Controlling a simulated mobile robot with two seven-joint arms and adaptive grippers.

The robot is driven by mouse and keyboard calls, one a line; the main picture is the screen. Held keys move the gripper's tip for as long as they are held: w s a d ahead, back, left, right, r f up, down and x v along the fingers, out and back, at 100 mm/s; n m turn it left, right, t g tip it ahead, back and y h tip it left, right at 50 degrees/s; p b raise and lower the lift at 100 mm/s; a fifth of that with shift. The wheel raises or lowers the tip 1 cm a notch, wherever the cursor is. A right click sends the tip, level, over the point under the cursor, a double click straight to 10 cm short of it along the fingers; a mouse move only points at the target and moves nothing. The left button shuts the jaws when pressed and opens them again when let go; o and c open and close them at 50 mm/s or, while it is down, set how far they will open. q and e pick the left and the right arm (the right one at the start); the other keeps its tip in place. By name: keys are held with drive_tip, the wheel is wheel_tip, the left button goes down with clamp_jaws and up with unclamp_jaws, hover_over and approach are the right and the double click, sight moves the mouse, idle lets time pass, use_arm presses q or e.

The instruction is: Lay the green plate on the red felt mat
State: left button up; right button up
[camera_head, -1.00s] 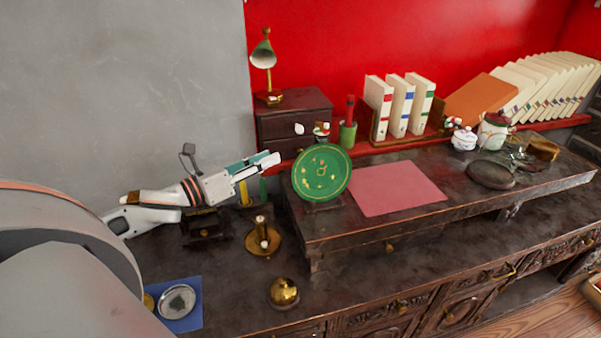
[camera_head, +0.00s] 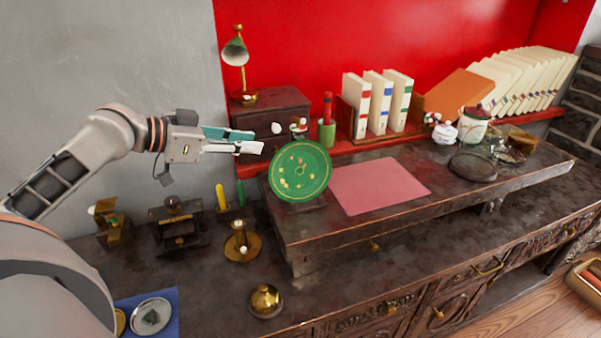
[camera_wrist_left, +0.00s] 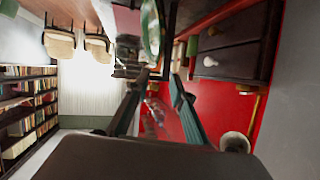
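The green plate (camera_head: 311,178), with yellow spots, stands upright and tilted back at the left end of the raised shelf. The red felt mat (camera_head: 380,186) lies flat and bare to its right, looking pinkish. My left gripper (camera_head: 262,141) is just left of the plate's upper edge in the picture, with its fingers apart and nothing between them. In the left wrist view the two fingers (camera_wrist_left: 160,88) are spread, and the plate's rim (camera_wrist_left: 151,30) shows beyond them, near the top. I cannot tell whether the gripper touches the plate. My right gripper is not in view.
A dark drawer box (camera_head: 270,118) with a lamp (camera_head: 235,52) stands behind the plate. A green cup (camera_head: 326,134) and white binders (camera_head: 377,103) line the back. A brass candle holder (camera_head: 241,245) and brass bell (camera_head: 265,300) stand on the lower top.

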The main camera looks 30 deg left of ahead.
sight(281, 150)
use_arm(q)
drive_tip(key=x, duration=0.2)
drive_tip(key=b+x, duration=0.1)
drive_tip(key=x, duration=0.1)
drive_tip(key=f+b+x, duration=0.1)
drive_tip(key=x, duration=0.1)
drive_tip(key=shift+s+d+f, duration=0.1)
drive_tip(key=shift+s+f, duration=0.05)
drive_tip(key=shift+s, duration=0.2)
drive_tip(key=shift+w+d+f+b, duration=0.15)
drive_tip(key=shift+w+d+b, duration=0.2)
drive_tip(key=shift+w, duration=0.4)
clamp_jaws()
